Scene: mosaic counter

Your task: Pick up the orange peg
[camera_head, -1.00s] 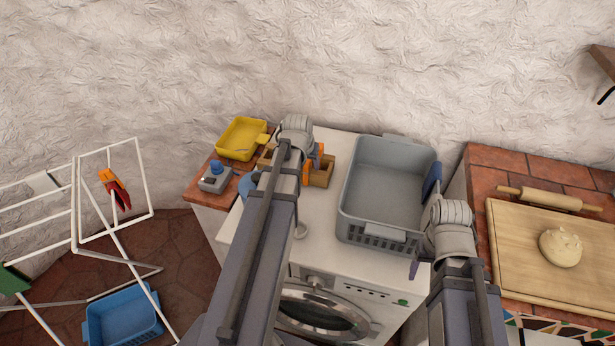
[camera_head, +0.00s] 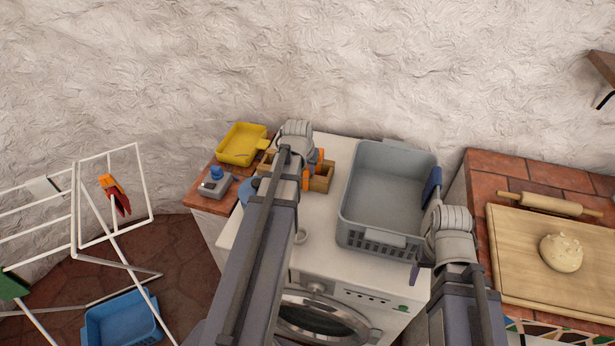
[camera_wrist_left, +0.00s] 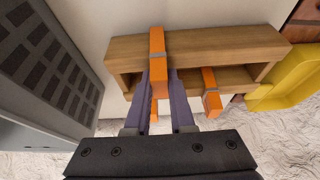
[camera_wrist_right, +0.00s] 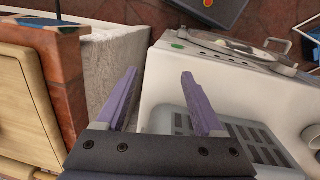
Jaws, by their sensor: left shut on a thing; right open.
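My left gripper (camera_wrist_left: 160,82) is shut on an orange peg (camera_wrist_left: 157,42) with a grey band. In the left wrist view this peg stands upright between the purple fingers, against the wooden box (camera_wrist_left: 205,45). I cannot tell whether it still touches the box. A second orange peg (camera_wrist_left: 209,88) is at the box, to the right of the gripper. In the head view my left wrist hides part of the box (camera_head: 325,177); orange shows beside it. My right gripper (camera_wrist_right: 158,88) is open and empty, beyond the front of the grey basket (camera_wrist_right: 170,120).
The grey basket (camera_head: 347,225) stands on the white washing machine (camera_head: 320,257), right of the box. A yellow tray (camera_head: 240,146) and a grey device with a blue knob (camera_head: 214,184) are at left. A board (camera_head: 520,270) with dough and a rolling pin lies on the right counter.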

